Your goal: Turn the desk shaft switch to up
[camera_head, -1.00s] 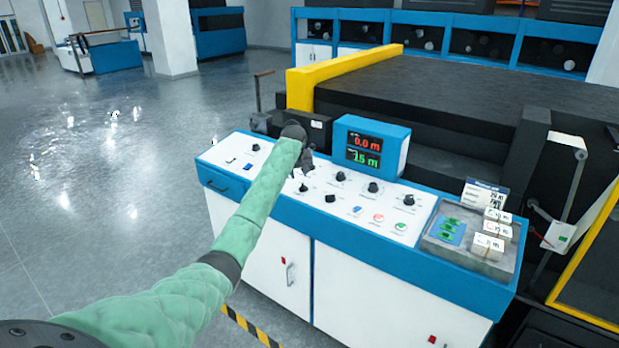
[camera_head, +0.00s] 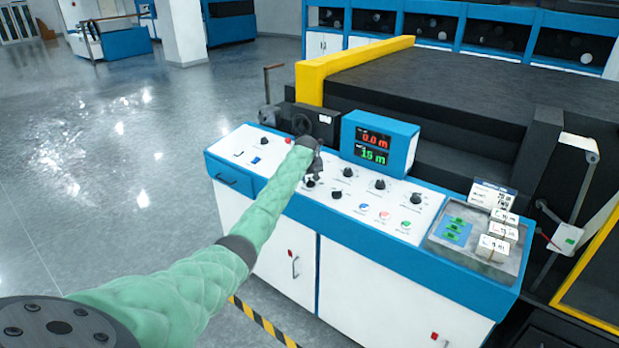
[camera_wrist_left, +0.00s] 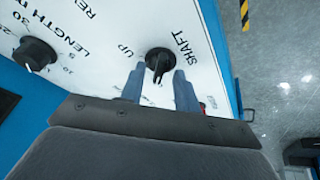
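The shaft switch is a round black knob (camera_wrist_left: 160,62) on the white desk panel, with the printed words SHAFT and UP beside it in the left wrist view. My left gripper (camera_wrist_left: 160,75) has its two blue-grey fingers on either side of this knob, set apart, with the knob's grip bar between them. Whether the fingers touch it cannot be told. In the head view my left gripper (camera_head: 315,172) is low over the left-middle part of the control panel (camera_head: 410,222) and hides part of it. My right gripper is not in view.
Another black knob (camera_wrist_left: 35,53) sits to the left in the wrist view. The display box (camera_head: 380,143) stands behind the panel. A tray (camera_head: 440,246) with small white boxes (camera_head: 494,247) is at the desk's right end. A yellow rail (camera_head: 312,85) rises behind.

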